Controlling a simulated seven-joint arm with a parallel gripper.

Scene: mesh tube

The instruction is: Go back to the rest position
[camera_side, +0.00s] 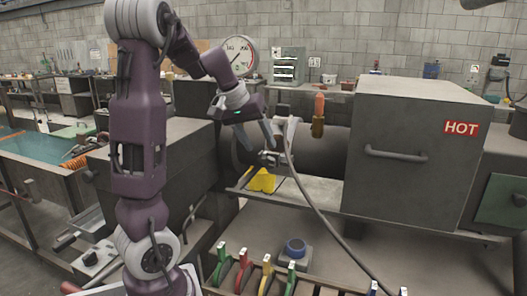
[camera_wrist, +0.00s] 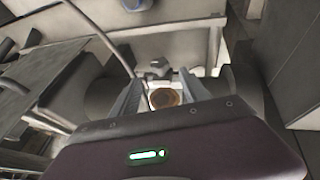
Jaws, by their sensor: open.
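My gripper (camera_side: 264,146) is open in the side view, with its fingers pointing down at the front of a dark horizontal tube (camera_side: 322,152). In the wrist view my gripper (camera_wrist: 162,76) has its two fingers spread apart. Between them shows a pale fitting with a round brown opening (camera_wrist: 165,98), and I cannot tell whether the fingers touch it. A small grey clamp-like part (camera_side: 272,159) sits just below the fingertips in the side view. My arm is bent over toward the tube, with the gripper low and close to it.
A grey hose (camera_side: 318,213) runs from beside the gripper down to the front. A large box marked HOT (camera_side: 400,180) stands right of the tube. A yellow item (camera_side: 262,181) lies below the tube.

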